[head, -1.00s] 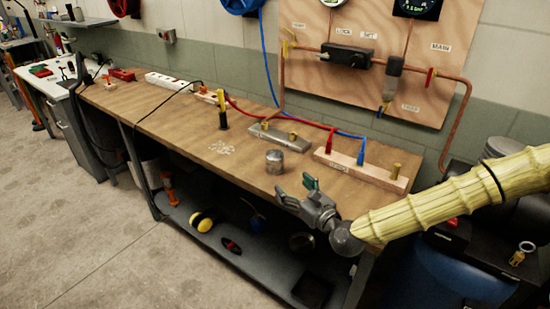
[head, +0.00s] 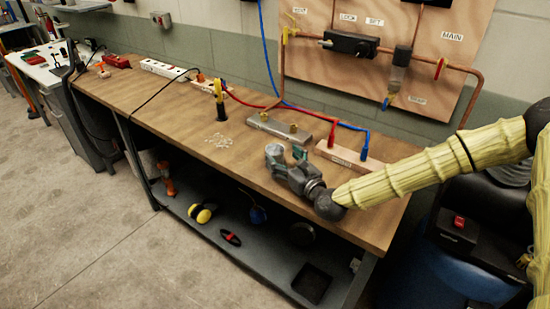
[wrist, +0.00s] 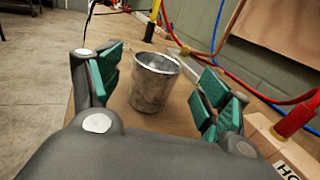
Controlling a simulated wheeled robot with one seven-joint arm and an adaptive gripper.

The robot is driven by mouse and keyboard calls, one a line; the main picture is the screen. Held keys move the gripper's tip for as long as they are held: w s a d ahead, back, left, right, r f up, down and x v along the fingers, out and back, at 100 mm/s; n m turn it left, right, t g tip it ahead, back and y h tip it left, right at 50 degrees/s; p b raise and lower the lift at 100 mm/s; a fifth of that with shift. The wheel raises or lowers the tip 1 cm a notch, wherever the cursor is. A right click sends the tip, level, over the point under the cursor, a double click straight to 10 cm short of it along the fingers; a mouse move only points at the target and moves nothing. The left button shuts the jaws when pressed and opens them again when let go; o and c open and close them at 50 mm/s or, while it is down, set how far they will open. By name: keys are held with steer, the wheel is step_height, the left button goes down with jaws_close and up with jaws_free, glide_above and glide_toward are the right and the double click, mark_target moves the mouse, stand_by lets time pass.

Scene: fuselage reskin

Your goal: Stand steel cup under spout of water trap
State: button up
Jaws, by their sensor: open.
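The steel cup (wrist: 153,82) stands upright on the wooden bench, open end up. In the wrist view it sits between the two green-padded fingers of my gripper (wrist: 158,92), with a gap on each side. In the head view my gripper (head: 284,158) is low over the bench, and the cup (head: 274,149) is partly hidden by it. The water trap (head: 396,76) hangs from the copper pipe on the wooden wall panel. Its spout (head: 387,101) points down, back and right of the cup, above the bench.
A wooden block (head: 345,157) with red and blue leads stands just right of my gripper. A grey metal block (head: 279,128) lies behind the cup. A yellow-and-black tool (head: 219,100) stands farther left. The bench's front left (head: 170,110) is mostly clear.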

mark_target(280, 156)
steer(key=p+x, duration=0.1)
steer(key=x, duration=0.2)
steer(key=shift+w+a+f+p, duration=0.15)
steer(key=shift+a+p, duration=0.15)
steer(key=shift+x, duration=0.75)
steer(key=shift+f, duration=0.1)
steer(key=shift+c, duration=0.2)
steer(key=c, duration=1.2)
steer(key=shift+o, duration=0.2)
